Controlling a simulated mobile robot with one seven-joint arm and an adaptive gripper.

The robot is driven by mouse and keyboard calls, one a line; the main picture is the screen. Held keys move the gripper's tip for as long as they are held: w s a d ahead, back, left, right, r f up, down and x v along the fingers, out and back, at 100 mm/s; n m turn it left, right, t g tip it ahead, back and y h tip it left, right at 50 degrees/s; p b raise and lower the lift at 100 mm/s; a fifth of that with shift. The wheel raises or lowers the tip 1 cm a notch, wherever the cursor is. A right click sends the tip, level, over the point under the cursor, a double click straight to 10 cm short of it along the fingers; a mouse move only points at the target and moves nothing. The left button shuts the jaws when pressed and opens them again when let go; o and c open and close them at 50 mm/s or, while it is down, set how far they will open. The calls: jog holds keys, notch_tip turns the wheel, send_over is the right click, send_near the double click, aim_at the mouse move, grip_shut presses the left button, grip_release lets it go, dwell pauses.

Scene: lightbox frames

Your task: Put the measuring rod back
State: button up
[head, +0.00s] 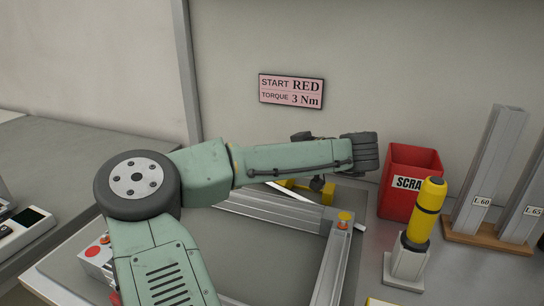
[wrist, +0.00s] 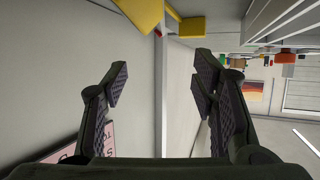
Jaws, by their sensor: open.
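My gripper (wrist: 160,78) is open in the wrist view, its two dark fingers wide apart with nothing between them. In the head view it is mostly hidden behind my green arm; only dark parts show above and below the arm. A thin white strip (head: 290,192), which may be the measuring rod, shows just below my arm in the head view, partly hidden. It is by a yellow block (head: 327,191), apart from my gripper as far as I can tell. Yellow blocks (wrist: 142,13) also show at the top of the wrist view. I cannot tell where the rod belongs.
A metal frame (head: 275,206) lies on the bench. To its right stand a red scrap bin (head: 412,210), a yellow-and-black tool (head: 427,208) in a grey holder, and upright metal profiles (head: 487,170) on a wooden base. A pink sign (head: 291,91) hangs on the wall.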

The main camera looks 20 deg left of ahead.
jog(key=shift+r+p, duration=0.5)
jog(key=shift+p, duration=0.1)
jog(key=p+v, duration=0.3)
jog(key=v, duration=0.9)
